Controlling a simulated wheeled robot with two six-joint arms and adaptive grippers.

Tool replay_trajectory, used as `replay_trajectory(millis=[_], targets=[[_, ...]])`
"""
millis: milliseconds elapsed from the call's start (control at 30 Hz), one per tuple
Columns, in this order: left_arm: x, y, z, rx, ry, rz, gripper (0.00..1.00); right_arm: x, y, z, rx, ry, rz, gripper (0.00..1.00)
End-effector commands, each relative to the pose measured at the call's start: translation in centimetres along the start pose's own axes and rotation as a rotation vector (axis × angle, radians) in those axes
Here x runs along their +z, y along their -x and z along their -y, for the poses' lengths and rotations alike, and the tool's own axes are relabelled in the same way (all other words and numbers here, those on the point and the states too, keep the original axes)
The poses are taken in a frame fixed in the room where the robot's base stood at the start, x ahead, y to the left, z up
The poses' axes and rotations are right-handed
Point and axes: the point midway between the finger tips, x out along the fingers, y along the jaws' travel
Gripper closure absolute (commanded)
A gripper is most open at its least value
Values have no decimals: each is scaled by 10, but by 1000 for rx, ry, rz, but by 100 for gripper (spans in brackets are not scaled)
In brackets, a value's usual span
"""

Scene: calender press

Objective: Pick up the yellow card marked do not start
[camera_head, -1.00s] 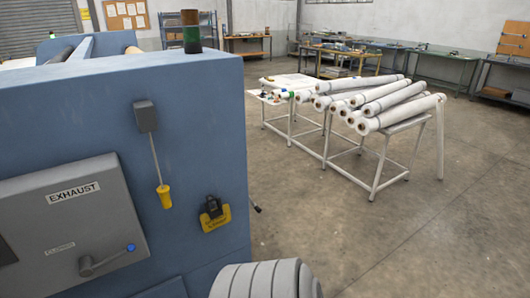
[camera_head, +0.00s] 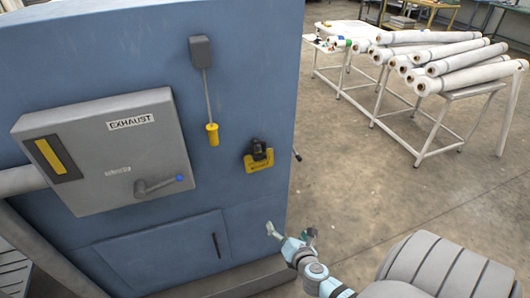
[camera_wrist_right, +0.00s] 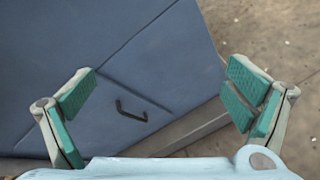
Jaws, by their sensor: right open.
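The yellow card (camera_head: 258,163) hangs on the blue machine side, below a black clip or holder (camera_head: 259,150). Its lettering is too small to read clearly. My right gripper (camera_head: 289,231) is below and to the right of the card in the head view, apart from it, near the machine's lower right edge. In the right wrist view the gripper (camera_wrist_right: 163,82) is open and empty, its green pads wide apart. The card does not show in the wrist view. My left gripper is not in view.
The blue machine (camera_head: 110,60) carries a grey exhaust box (camera_head: 105,150) with a lever (camera_head: 158,185), and a yellow-handled pull (camera_head: 212,134) left of the card. A small rod (camera_head: 297,154) sticks out at its edge. A white table (camera_head: 445,98) bears several rolls. Floor between is clear.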

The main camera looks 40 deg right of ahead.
Motion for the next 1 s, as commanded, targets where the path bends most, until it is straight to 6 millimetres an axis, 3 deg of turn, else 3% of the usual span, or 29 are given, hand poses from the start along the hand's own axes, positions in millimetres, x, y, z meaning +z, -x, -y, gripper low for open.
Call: replay_trajectory(millis=[33,100,233,533,900,1000], targets=[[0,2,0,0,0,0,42,40,4,-39,85,200,102,0],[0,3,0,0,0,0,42,85,18,-85,162,459,255,0],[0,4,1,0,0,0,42,126,32,-128,203,689,416,0],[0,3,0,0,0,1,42,151,-31,-154,204,710,431,0],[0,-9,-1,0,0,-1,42,172,-85,-169,204,706,428,0],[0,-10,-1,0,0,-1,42,175,-91,-172,205,707,426,0]])
